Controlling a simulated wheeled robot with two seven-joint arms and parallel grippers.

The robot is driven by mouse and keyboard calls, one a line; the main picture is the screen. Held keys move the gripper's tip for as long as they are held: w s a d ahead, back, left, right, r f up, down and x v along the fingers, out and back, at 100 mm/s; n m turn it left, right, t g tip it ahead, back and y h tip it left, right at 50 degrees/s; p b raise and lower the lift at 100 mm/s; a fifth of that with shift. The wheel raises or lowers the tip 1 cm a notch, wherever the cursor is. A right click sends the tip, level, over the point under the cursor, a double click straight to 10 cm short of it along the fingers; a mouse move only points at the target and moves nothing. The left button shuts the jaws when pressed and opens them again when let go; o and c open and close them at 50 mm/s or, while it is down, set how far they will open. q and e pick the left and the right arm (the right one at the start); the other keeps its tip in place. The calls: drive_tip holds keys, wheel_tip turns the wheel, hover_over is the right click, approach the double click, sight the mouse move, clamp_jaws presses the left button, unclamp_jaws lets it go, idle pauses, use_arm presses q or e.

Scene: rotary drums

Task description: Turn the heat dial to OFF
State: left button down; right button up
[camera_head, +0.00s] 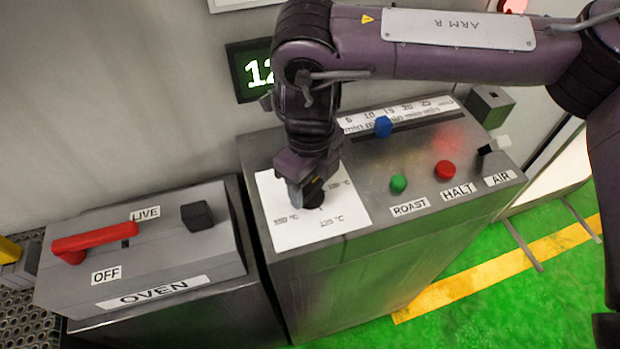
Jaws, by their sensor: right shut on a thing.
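The heat dial (314,196) is a dark round knob on a white label plate (343,221) on the left part of the grey control console. My right gripper (308,196) comes down from above and is shut on the dial. The gripper hides much of the knob and part of the plate. The plate's small printed markings are too small to read, so I cannot tell which mark the dial points at. My left gripper is not in view.
The console also has a blue slider knob (383,127), a green button (398,184), a red button (445,170) and a white-tipped AIR switch (497,145). An OVEN box (160,260) with a red lever (95,242) stands at left. A lit display (249,72) is behind my arm.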

sight(310, 184)
drive_tip(key=n, duration=0.5)
drive_tip(key=shift+w+r+n, duration=0.1)
drive_tip(key=shift+r+n, duration=0.05)
drive_tip(key=shift+n, duration=0.15)
drive_tip(key=n, duration=0.5)
drive_tip(key=shift+n, duration=0.4)
drive_tip(key=o, duration=1)
wheel_tip(310, 184, up, 8)
drive_tip(key=shift+f, duration=0.15)
